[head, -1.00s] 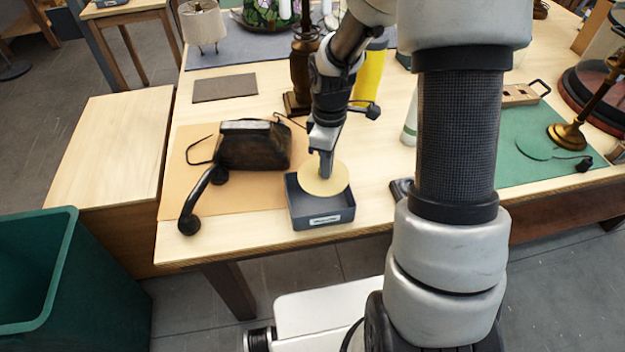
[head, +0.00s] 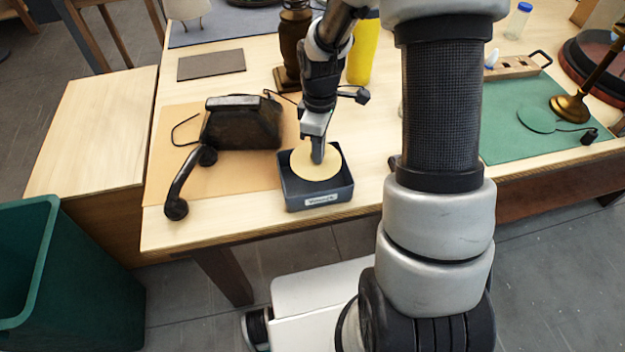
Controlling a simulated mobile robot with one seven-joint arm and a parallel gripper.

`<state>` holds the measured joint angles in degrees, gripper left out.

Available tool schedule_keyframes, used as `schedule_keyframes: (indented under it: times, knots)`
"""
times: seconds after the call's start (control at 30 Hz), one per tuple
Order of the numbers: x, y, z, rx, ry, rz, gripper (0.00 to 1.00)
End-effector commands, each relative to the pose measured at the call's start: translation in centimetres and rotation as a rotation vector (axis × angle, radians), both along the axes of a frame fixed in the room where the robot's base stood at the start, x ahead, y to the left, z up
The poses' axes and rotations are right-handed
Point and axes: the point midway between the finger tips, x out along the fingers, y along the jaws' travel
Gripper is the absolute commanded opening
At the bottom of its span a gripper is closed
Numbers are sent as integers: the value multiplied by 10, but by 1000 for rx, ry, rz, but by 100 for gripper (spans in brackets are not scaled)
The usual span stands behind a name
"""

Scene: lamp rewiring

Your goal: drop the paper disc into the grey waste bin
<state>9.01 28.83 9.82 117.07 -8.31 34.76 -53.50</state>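The paper disc (head: 328,168) is a flat, round, cream sheet. It lies level at the tip of my gripper (head: 317,157). It overlaps the back rim of a small dark grey open box (head: 316,198), so it appears to be just above that box. This box has a white label on its front and stands at the table's front edge. It is the only grey container I see. My gripper points down and appears shut on the disc; its fingertips are small and partly merged with the disc. The inside of the box is partly hidden by the disc.
An old black telephone (head: 241,125) with its handset (head: 184,180) off lies left of the box. A brown lamp base (head: 294,45) and a yellow cylinder (head: 363,55) stand behind. A large green bin (head: 95,275) stands on the floor at left. A green mat (head: 505,115) lies at right.

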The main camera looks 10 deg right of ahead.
Motion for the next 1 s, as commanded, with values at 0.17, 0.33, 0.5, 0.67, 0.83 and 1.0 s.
schedule_keyframes:
  times: [0.17,0.33,0.5,0.67,0.83,1.0]
  knots:
    - [0,0,1,0,0,0,0]
    - [0,0,1,0,0,0,25]
    - [0,0,1,0,0,0,25]
    - [1,0,6,0,-2,0,25]
    - [1,0,32,0,-7,0,25]
    - [2,0,74,0,-7,-1,25]
